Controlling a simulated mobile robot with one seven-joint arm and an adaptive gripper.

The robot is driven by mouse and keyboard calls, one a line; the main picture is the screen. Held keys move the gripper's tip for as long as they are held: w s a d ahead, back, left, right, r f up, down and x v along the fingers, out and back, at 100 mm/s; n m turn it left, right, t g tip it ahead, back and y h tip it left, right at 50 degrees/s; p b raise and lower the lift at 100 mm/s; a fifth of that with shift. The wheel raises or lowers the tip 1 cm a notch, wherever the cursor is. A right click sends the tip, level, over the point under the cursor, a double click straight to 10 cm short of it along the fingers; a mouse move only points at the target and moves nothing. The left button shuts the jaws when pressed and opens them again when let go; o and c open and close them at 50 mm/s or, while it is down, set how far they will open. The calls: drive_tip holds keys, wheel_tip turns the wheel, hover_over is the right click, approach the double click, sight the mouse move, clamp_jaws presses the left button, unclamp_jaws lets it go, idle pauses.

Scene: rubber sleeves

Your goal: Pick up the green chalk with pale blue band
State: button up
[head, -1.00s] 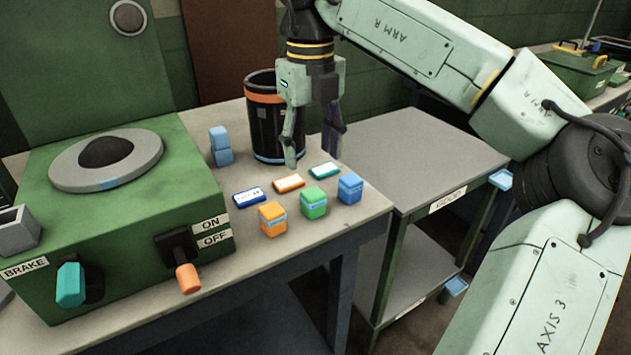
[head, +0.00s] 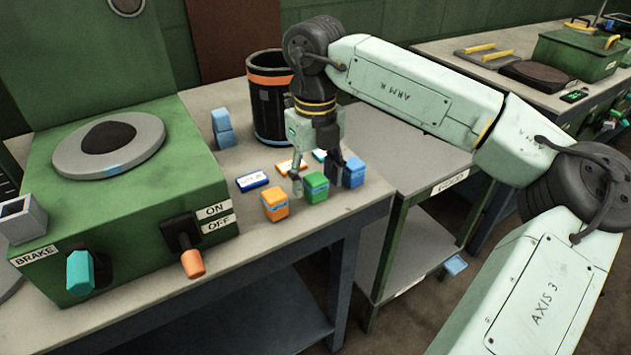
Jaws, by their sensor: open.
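The green chalk with pale blue band (head: 315,188) is a small block standing on the grey bench near its front right edge. An orange block (head: 275,205) stands to its left and a blue block (head: 354,172) to its right. My gripper (head: 317,182) is open and points down at the green chalk. One finger shows at its left, by the gap to the orange block. The other finger shows at its right, by the blue block. I cannot tell whether the fingers touch any block.
A blue-edged card (head: 252,181) and an orange-edged card (head: 290,167) lie behind the blocks. A green machine (head: 120,200) fills the left. A lower grey table (head: 415,160) is at right.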

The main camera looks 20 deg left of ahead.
drive_tip(key=shift+f, duration=0.25)
drive_tip(key=shift+c, duration=0.5)
clamp_jaws()
drive_tip(key=shift+r, duration=0.1)
drive_tip(key=shift+r+b, duration=0.3)
drive_tip(key=shift+r, duration=0.15)
wheel_tip(320, 180, up, 2)
drive_tip(key=shift+b, duration=0.45)
drive_tip(key=s+d+r+b, duration=0.1)
drive_tip(key=s+b, duration=0.1)
drive_tip(key=s, duration=0.6)
drive_tip(key=s+d+r+b, duration=0.1)
drive_tip(key=s+d+b, duration=0.1)
drive_tip(key=s, duration=0.5)
drive_tip(key=shift+s+d, duration=0.25)
drive_tip(key=shift+s, duration=0.1)
